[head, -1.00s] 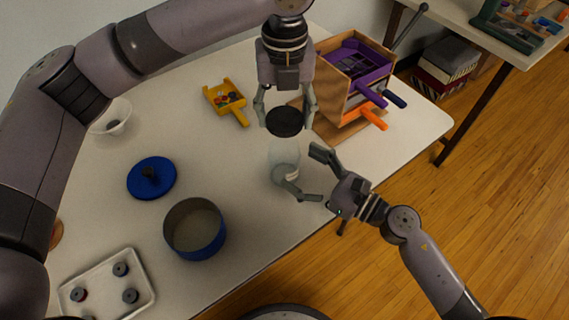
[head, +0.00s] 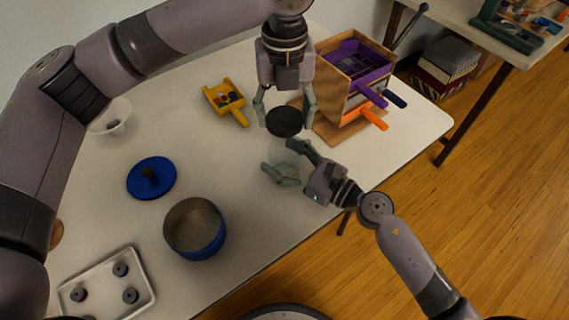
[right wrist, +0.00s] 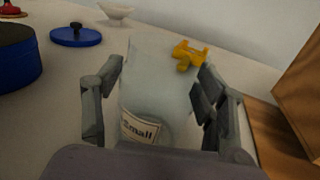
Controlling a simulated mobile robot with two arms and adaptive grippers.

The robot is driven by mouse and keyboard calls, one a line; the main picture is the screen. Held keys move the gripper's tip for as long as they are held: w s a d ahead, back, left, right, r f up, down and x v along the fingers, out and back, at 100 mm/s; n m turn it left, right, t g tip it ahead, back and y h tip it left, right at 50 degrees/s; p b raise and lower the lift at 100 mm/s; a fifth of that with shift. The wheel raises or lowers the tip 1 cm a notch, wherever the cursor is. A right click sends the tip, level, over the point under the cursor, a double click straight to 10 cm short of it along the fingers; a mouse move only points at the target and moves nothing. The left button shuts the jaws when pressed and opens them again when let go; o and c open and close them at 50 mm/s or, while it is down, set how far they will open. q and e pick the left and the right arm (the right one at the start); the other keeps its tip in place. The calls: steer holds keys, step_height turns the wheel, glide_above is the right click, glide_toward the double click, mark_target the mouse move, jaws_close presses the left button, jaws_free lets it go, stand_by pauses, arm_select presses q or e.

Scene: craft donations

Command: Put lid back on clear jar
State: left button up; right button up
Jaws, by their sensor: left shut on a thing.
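The clear jar (right wrist: 155,85) stands upright on the table, with a white label reading "Small". In the head view the jar (head: 282,157) is partly hidden by my right gripper. My right gripper (head: 277,156) has its fingers on both sides of the jar; in the right wrist view the gripper (right wrist: 158,80) looks open around it, with contact hard to judge. My left gripper (head: 284,118) points down and is shut on the round black lid (head: 284,123). In the head view the lid appears just beyond the jar's top; the exact gap is unclear.
A wooden box with purple and orange handled trays (head: 350,85) stands right of the left gripper. A yellow scoop (head: 225,99), blue lid (head: 151,179), blue pot (head: 195,245), white bowl (head: 110,120) and white tray (head: 105,315) lie to the left.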

steer(key=c, duration=1.4)
arm_select(q)
glide_above(284, 141)
steer(key=s, duration=0.3)
steer(key=shift+f, duration=2.5)
arm_select(e)
steer(key=shift+o, duration=0.2)
arm_select(q)
steer(key=shift+f, duration=0.1)
steer(key=shift+f, duration=0.8)
steer(key=shift+f, duration=0.6)
arm_select(e)
jaws_close()
